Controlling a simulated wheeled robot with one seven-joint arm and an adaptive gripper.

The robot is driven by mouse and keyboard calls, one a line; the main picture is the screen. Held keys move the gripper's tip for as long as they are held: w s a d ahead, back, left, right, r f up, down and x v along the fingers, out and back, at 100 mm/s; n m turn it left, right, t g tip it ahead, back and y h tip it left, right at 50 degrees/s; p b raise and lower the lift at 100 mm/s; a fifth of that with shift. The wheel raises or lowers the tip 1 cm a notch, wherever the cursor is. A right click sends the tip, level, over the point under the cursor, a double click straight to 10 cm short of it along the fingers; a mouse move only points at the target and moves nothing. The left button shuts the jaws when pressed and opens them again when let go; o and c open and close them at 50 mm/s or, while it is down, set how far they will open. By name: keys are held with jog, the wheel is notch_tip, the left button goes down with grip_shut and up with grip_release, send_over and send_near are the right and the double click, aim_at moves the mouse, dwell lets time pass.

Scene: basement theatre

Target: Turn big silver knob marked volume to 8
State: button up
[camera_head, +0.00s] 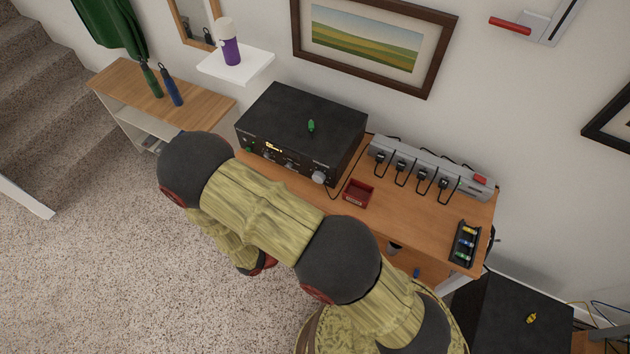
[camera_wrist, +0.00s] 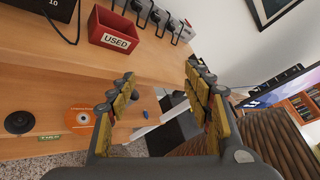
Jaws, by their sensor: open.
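The black amplifier (camera_head: 300,132) stands on the wooden desk. Its big silver knob (camera_head: 319,177) is at the right end of the front panel; its pointer setting is too small to read. In the wrist view only a dark corner of the amplifier (camera_wrist: 50,8) shows at top left, with a "10" mark; the knob is outside that view. My gripper (camera_wrist: 160,88) is open and empty, with its yellow-padded fingers spread apart. It is in front of the desk, to the right of the amplifier corner in the wrist view, and touches no knob. My arm hides its fingers in the head view.
A red box marked USED (camera_head: 358,193) sits right of the amplifier, near a power strip with plugs (camera_head: 425,170). A battery tray (camera_head: 465,244) is at the desk's right end. An orange disc (camera_wrist: 80,118) shows at left. Carpet in front is clear.

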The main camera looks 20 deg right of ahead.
jog(key=w+a+f+n+t, duration=0.2)
jog(key=w+f+n+t, duration=0.2)
jog(key=w+n+t, duration=0.5)
jog(key=n+t+y, duration=0.1)
jog(key=n+y, duration=0.1)
jog(key=n, duration=0.7)
send_near(317, 180)
jog(key=shift+x, duration=4.35)
jog(key=shift+c, duration=0.6)
jog(key=c, duration=1)
